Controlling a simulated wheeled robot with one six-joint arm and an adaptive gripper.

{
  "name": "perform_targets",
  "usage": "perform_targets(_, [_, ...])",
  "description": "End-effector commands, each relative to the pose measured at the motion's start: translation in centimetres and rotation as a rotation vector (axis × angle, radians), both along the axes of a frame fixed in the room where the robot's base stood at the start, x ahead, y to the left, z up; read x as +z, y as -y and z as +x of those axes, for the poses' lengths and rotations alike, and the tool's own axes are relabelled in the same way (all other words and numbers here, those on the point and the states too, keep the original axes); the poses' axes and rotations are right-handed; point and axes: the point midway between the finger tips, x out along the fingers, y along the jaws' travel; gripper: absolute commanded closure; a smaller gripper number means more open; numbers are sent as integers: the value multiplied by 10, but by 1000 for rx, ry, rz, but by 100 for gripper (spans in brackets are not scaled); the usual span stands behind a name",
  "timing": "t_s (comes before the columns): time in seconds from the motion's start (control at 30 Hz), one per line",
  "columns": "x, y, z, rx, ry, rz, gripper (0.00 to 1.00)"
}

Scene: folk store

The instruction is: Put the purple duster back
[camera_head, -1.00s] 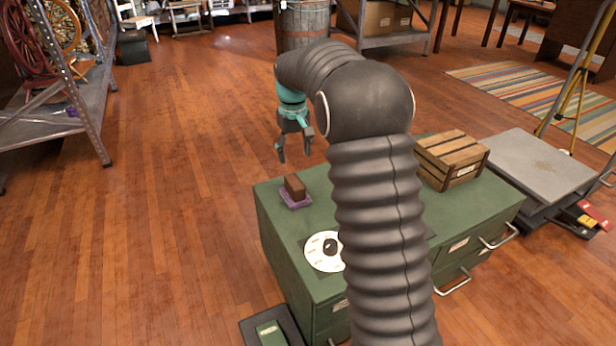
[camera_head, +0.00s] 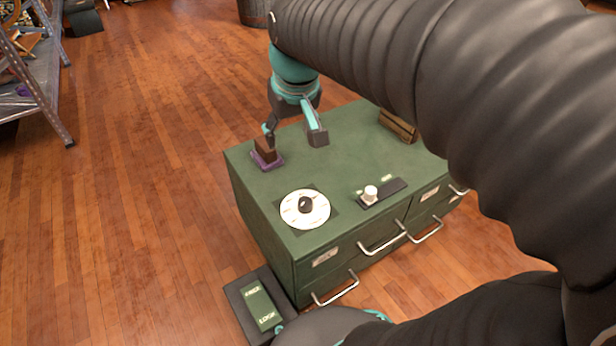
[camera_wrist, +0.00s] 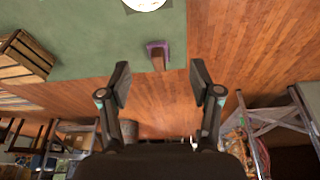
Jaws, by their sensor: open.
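The duster (camera_head: 266,151), a brown block on a purple base, stands on the far left corner of a green cabinet top (camera_head: 345,142). It also shows in the wrist view (camera_wrist: 158,56), near the cabinet edge. My gripper (camera_head: 293,135) is open and empty, its fingers spread. In the head view the left finger overlaps the back of the duster; I cannot tell whether they touch. In the wrist view the duster lies beyond the fingertips (camera_wrist: 160,84), between their lines and apart from them.
A white dial (camera_head: 305,208) with a dark knob and a slider panel (camera_head: 382,192) sit on the cabinet top. A wooden crate (camera_wrist: 22,60) stands there too. A green-topped floor box (camera_head: 262,305) lies in front. A metal shelf (camera_head: 38,75) stands left, with open floor between.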

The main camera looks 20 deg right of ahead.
Motion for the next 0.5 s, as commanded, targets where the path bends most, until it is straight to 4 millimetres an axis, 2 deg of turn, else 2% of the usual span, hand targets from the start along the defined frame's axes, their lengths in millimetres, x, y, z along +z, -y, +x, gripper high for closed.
perform_targets(0.03, [0, 0, -16, -7, 19, 3, 36])
perform_targets(0.3, [-16, 0, -87, -39, 108, 16, 36])
perform_targets(0.5, [-33, 0, -122, -58, 158, 24, 36])
